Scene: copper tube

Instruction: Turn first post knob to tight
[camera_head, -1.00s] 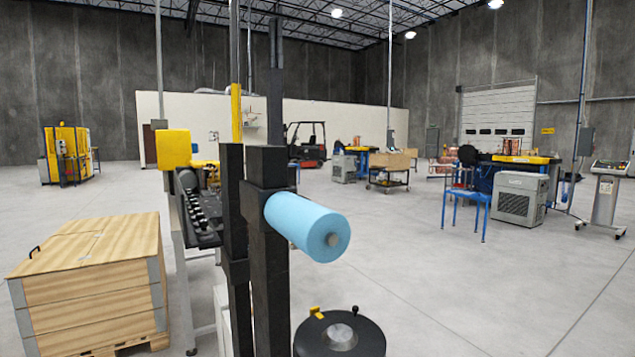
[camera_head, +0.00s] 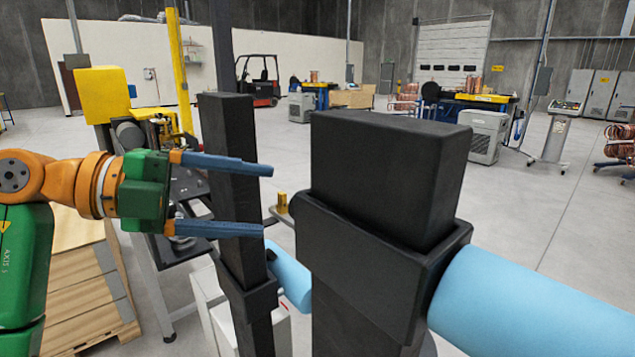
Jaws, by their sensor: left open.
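Two black posts stand before me. The slimmer left post (camera_head: 229,130) has a blue roller (camera_head: 291,277) low on its right side. The thick near post (camera_head: 392,165) has a large light-blue roller (camera_head: 535,300) on its right. A small yellow piece (camera_head: 282,203) on a flat grey bar shows between the posts; I cannot tell if it is the knob. My left gripper (camera_head: 266,200) comes in from the left with its two blue fingers apart and empty. The fingers overlap the left post in the picture; contact cannot be told. My right gripper is out of view.
A yellow-topped machine (camera_head: 103,95) with a dark shelf stands behind my left gripper. A wooden crate (camera_head: 85,300) is at lower left. A forklift (camera_head: 258,85) and work stations stand far back. The floor at right is open.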

